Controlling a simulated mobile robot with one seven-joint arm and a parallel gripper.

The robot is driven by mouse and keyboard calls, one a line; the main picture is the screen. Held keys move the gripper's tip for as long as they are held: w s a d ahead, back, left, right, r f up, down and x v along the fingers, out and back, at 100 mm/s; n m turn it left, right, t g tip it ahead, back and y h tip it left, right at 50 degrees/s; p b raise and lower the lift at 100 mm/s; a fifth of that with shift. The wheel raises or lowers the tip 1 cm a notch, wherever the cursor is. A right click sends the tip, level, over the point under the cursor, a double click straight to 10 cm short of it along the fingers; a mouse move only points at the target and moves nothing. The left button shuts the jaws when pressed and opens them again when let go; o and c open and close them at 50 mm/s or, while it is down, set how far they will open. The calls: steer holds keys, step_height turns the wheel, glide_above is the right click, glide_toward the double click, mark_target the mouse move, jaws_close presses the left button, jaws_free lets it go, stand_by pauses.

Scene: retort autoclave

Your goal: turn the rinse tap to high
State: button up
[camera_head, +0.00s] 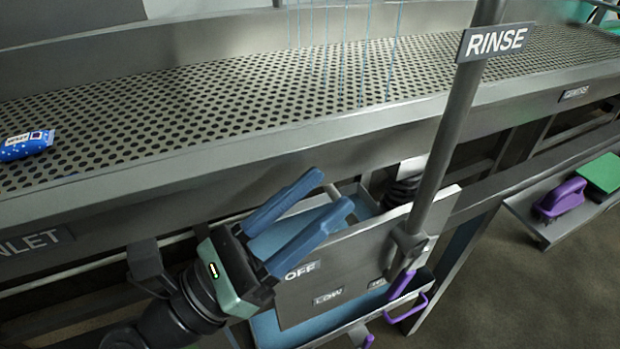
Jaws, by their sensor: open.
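The rinse pipe (447,140) rises on the right of a grey panel and carries a RINSE sign (495,42). The panel (345,275) bears an OFF label (302,270), a LOW label (328,297) and a third label (378,283) too small to read. A purple bar (401,285) shows at the foot of the pipe by the third label; I cannot tell for sure that it is the tap's handle. My gripper (332,190) is open and empty, its blue fingers in front of the panel's upper left, apart from the purple bar. It hides part of the panel.
A perforated metal conveyor (230,110) runs across the back, with thin blue streams over it. A blue pouch (26,145) lies at its left. A purple-handled brush (560,198) and a green block (603,172) sit on a right shelf. Purple loop handle (411,308) juts below the panel.

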step_height(320, 180, up, 3)
steer(key=shift+s+a+r+n+t+h, duration=0.1)
steer(key=shift+s+r+n+t+h, duration=0.15)
steer(key=shift+t, duration=0.25)
steer(key=shift+w, duration=0.1)
steer(key=shift+f, duration=0.2)
steer(key=c, duration=0.6)
steer(key=f+y, duration=0.1)
steer(key=f, duration=0.2)
steer(key=w+f+g+y+p, duration=0.1)
steer(key=f, duration=0.3)
steer(key=f+m+g+y+p, duration=0.1)
steer(key=f, duration=0.3)
steer(key=shift+w+f+y, duration=0.15)
steer(key=shift+w+y, duration=0.05)
steer(key=shift+y, duration=0.05)
jaws_close()
steer(key=m+g+y+p, duration=0.1)
steer(key=m+g+y, duration=0.15)
steer(key=g, duration=0.25)
glide_toward(394, 286)
steer(key=p+x, duration=0.3)
steer(key=x, duration=0.4)
